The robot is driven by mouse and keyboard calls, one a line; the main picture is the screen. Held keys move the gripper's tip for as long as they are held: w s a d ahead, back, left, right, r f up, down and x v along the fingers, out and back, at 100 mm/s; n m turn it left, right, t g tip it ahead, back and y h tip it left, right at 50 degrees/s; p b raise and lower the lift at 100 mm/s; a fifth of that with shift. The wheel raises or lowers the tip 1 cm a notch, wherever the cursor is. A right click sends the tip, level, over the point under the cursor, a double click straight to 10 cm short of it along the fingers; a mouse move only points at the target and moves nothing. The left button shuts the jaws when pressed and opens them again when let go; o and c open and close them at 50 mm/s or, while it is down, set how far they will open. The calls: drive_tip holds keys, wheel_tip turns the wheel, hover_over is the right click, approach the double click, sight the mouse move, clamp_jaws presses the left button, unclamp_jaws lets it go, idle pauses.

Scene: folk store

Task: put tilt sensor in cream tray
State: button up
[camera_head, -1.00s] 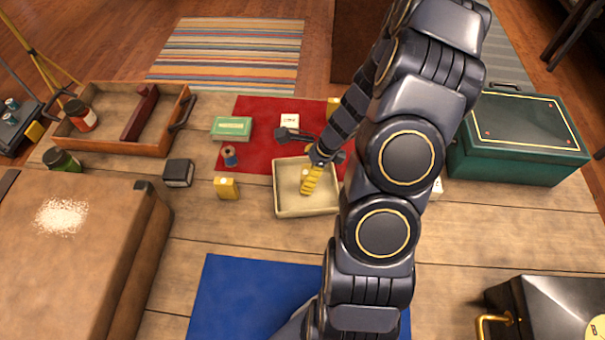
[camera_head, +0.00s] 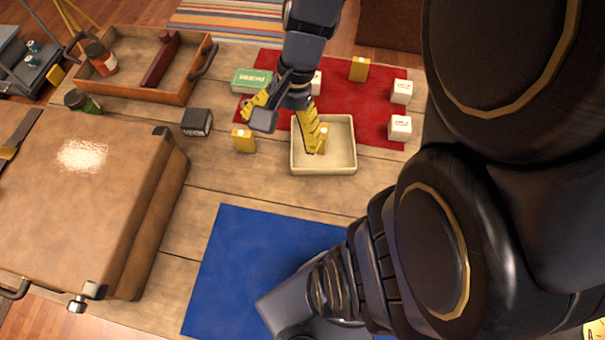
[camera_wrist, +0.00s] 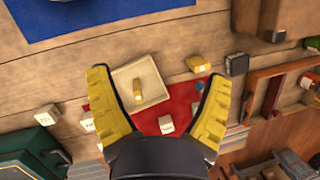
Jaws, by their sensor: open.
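The cream tray (camera_head: 340,168) stands on the wooden table, partly over the red mat's near edge. A small yellow block (camera_head: 323,139) is inside it, partly hidden by a yellow finger; it shows clearly in the wrist view (camera_wrist: 137,90). A similar yellow block (camera_head: 243,140) stands on the table left of the tray, and another (camera_head: 359,69) is on the red mat. I cannot tell by label which is the tilt sensor. My gripper (camera_head: 284,118) is open and empty, above the tray's left side; its fingers spread wide in the wrist view (camera_wrist: 160,85).
White boxes (camera_head: 400,128) and a green box (camera_head: 252,80) are on the red mat (camera_head: 375,100). A black box (camera_head: 197,122) stands left of the tray. A wooden toolbox (camera_head: 140,92) and brown case (camera_head: 80,200) are further left. The blue mat (camera_head: 235,265) looks clear.

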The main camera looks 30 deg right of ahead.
drive_tip(key=s+a+r+n+h, duration=0.1)
drive_tip(key=s+a+r+n, duration=0.1)
drive_tip(key=s+n, duration=0.3)
drive_tip(key=s+a+r+n+g+h, duration=0.1)
drive_tip(key=s+r+n+h, duration=0.1)
drive_tip(key=s+n, duration=0.4)
drive_tip(key=shift+a+r+n+h, duration=0.35)
drive_tip(key=shift+r+n, duration=0.15)
drive_tip(key=shift+r, duration=0.15)
